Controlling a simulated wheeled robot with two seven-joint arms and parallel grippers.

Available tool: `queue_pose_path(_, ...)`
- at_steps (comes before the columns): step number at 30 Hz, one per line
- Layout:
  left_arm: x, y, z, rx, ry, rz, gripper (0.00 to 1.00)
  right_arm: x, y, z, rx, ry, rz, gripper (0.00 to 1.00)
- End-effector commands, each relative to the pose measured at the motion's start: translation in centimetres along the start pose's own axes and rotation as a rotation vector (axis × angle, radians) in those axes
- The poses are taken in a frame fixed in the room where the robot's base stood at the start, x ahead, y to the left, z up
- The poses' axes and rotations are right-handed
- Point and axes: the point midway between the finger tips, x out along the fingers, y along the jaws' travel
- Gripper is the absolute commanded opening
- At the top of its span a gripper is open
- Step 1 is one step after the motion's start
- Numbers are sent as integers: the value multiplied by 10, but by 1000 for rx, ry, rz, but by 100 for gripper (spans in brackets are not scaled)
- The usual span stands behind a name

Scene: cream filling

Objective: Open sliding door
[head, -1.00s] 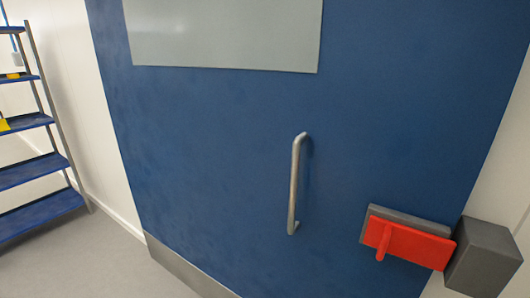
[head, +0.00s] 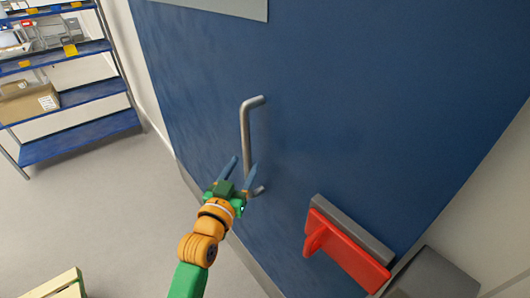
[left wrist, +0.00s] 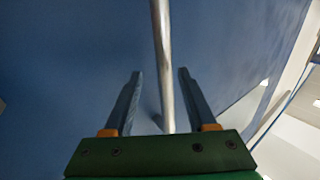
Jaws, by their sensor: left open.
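The blue sliding door (head: 350,90) fills much of the head view, with a light grey panel (head: 225,8) at its top. A vertical metal bar handle (head: 246,130) is fixed to it. My left gripper (head: 244,167) is open at the lower part of the handle. In the left wrist view, the handle (left wrist: 163,60) runs between the two open fingers (left wrist: 160,85), apart from both. A red latch (head: 345,252) on a grey plate sits on the door to the lower right. My right gripper is not in view.
A grey block (head: 425,275) stands beside the latch at the door's edge. A shelf rack (head: 80,140) with boxes stands at the left against the wall. Grey floor (head: 110,210) is clear between rack and door. A pale wooden object (head: 55,288) shows at the bottom left.

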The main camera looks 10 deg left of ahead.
Motion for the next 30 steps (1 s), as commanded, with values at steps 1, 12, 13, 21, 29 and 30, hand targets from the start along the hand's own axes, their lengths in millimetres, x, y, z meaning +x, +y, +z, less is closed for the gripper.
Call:
queue_pose_path(1, 10, 0, -2, -1, -1, 0, 57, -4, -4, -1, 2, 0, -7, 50)
queue_pose_path(12, 43, 0, 1, 1, -3, 0, 57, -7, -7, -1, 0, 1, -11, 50)
queue_pose_path(13, 43, 0, 1, 1, -3, 0, 57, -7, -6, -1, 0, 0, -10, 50)
queue_pose_path(21, 43, 0, 1, 1, -3, 0, 24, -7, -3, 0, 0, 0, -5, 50)
queue_pose_path(29, 43, 0, 1, 1, -3, 0, 0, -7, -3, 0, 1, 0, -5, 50)
queue_pose_path(30, 43, 0, 1, 1, -3, 0, 0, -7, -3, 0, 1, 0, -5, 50)
